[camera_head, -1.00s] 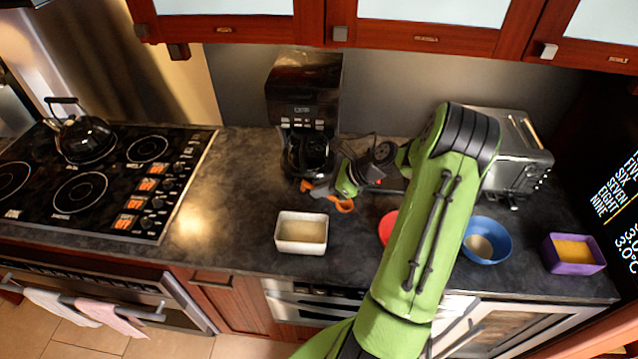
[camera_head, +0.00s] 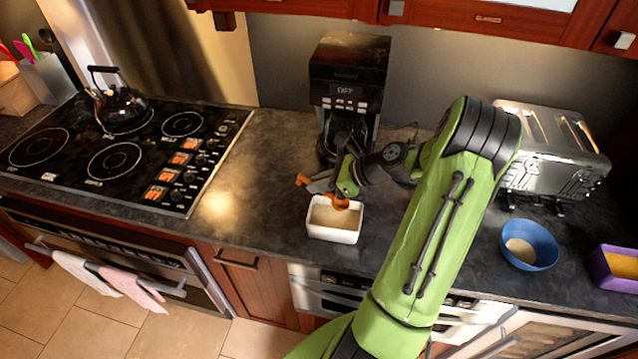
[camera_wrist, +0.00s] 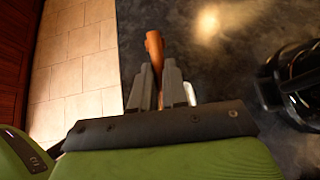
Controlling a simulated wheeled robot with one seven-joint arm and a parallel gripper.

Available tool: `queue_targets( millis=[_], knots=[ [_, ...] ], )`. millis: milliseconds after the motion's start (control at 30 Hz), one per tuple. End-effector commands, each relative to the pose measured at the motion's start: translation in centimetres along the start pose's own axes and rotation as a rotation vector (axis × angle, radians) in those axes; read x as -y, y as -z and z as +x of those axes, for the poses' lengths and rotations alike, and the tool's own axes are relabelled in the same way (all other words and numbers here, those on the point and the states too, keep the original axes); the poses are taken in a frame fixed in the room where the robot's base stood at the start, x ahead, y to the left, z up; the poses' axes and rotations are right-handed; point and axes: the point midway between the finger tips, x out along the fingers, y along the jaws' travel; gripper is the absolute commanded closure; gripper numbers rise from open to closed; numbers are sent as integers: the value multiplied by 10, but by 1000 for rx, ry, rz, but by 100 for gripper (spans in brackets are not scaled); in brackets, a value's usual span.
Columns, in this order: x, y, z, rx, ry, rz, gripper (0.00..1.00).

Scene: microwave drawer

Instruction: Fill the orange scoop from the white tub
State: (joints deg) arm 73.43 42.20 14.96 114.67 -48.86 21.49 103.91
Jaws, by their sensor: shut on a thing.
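The white tub (camera_head: 332,236) stands on the dark counter near its front edge, in front of the coffee maker. It holds pale, grainy-looking contents (camera_head: 335,217). My gripper (camera_head: 318,186) is at the tub's far side, shut on the orange scoop. One orange end of the scoop (camera_head: 302,180) sticks out to the left. Another orange part shows over the tub's far rim in the head view; whether it touches the contents cannot be told. In the wrist view, an orange-brown handle (camera_wrist: 154,48) rises between the fingers of my gripper (camera_wrist: 156,80). The scoop's inside is hidden.
The black coffee maker (camera_head: 347,80) stands close behind my gripper. A blue bowl (camera_head: 541,247), a purple container (camera_head: 610,278) and a silver toaster (camera_head: 550,160) are to the right. The stove with a kettle (camera_head: 119,107) is left. Counter between stove and tub is clear.

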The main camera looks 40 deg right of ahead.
Motion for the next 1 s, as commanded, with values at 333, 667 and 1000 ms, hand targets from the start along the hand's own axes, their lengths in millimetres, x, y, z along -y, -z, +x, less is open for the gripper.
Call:
queue_targets(
  millis=[333,667,1000],
  knots=[
    [-1,23,16,1,-2,2,100],
    [-1,44,32,0,-1,1,100],
    [-1,64,45,0,-1,1,100]
  ],
)
